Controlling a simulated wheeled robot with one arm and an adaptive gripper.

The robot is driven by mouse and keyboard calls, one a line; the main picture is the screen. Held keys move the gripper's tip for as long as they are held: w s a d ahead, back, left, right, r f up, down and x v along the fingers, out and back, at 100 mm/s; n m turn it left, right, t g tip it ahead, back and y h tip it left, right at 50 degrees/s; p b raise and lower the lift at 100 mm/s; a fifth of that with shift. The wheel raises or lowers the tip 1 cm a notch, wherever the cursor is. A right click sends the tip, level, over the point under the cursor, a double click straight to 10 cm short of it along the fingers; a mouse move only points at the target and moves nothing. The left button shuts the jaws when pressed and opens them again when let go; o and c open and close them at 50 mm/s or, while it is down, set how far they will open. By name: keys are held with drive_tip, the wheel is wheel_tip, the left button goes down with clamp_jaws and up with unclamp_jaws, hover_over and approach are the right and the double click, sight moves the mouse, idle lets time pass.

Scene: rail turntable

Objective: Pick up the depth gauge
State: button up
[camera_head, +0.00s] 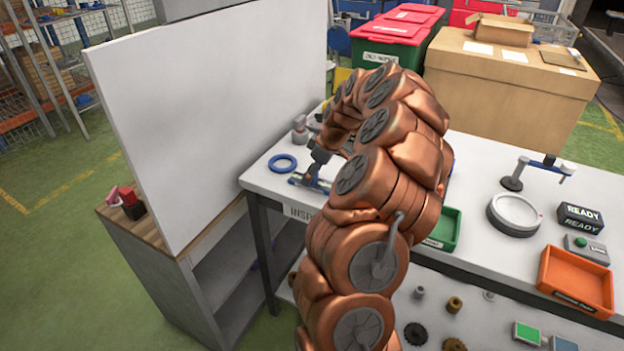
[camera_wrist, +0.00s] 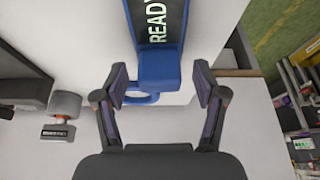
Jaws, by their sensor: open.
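In the wrist view, a blue device (camera_wrist: 158,68) with a dark panel reading READY lies in front of my gripper (camera_wrist: 160,82). It may be the depth gauge; I cannot tell for sure. Its blue end block is between my open fingertips, with a gap visible on each side. A blue ring (camera_wrist: 141,98) shows partly behind that block. In the head view, the ring (camera_head: 283,163) lies on the white table's left end. My gripper (camera_head: 316,172) is beside it, low over blue parts (camera_head: 310,183), partly hidden by my copper-coloured arm.
A white upright panel (camera_head: 205,110) stands left of the table (camera_head: 480,170). A grey knobbed part (camera_wrist: 65,105) lies left of my gripper in the wrist view. Green (camera_head: 446,230) and orange (camera_head: 577,280) trays, a round dial (camera_head: 514,214) and a READY sign (camera_head: 580,217) are farther right.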

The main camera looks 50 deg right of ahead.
clamp_jaws()
idle(0.6)
drive_tip(key=shift+r, duration=0.1)
drive_tip(key=shift+r+b, duration=0.9)
drive_tip(key=shift+r, duration=0.7)
drive_tip(key=s+a+b, duration=0.1)
drive_tip(key=s+b, duration=0.1)
drive_tip(key=s, duration=0.6)
drive_tip(key=s+a+r+b, duration=0.1)
drive_tip(key=s+a+b, duration=0.1)
drive_tip(key=s, duration=0.5)
drive_tip(key=shift+s+a+r, duration=0.25)
drive_tip(key=shift+s+r, duration=0.05)
drive_tip(key=shift+s, duration=0.05)
